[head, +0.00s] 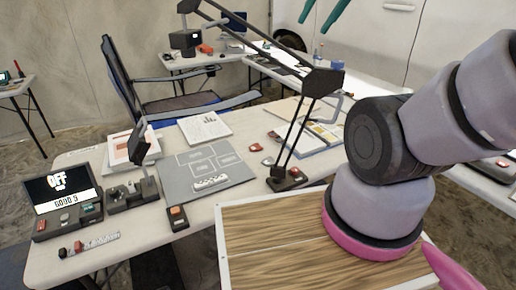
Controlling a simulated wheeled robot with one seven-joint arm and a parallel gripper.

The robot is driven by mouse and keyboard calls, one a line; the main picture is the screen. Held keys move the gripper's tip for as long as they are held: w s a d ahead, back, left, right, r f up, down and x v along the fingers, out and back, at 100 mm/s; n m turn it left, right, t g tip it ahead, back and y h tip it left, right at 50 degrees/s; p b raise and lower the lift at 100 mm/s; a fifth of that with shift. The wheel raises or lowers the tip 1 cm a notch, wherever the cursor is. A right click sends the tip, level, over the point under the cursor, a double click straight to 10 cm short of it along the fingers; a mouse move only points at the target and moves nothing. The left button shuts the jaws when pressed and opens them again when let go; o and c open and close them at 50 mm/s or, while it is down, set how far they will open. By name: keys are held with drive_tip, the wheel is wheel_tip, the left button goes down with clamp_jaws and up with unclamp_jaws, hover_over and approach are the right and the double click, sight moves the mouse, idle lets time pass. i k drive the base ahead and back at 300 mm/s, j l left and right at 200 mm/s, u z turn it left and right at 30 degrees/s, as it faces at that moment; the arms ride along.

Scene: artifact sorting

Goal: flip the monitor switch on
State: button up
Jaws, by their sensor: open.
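The monitor (62,190) stands at the left end of the white table, its dark screen reading "OFF" above a white strip of text. Its base below the screen carries several small coloured controls (68,217); which one is the monitor switch I cannot tell. My gripper (320,23) shows only as two teal fingers at the top edge, spread apart with nothing seen between them. It is far to the upper right of the monitor and touches nothing that I can see. The rest of the gripper is out of frame.
A small box with an orange button (177,217), a grey sorting board (202,172) and a black desk lamp (290,178) are on the table (135,238). A strip with a red end (90,245) lies before the monitor. A folding chair (165,90) stands behind.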

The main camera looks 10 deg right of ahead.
sight(41, 224)
drive_tip(key=u, duration=1.6)
drive_tip(key=i+j, duration=0.4)
drive_tip(key=j, duration=0.25)
drive_tip(key=z, duration=0.05)
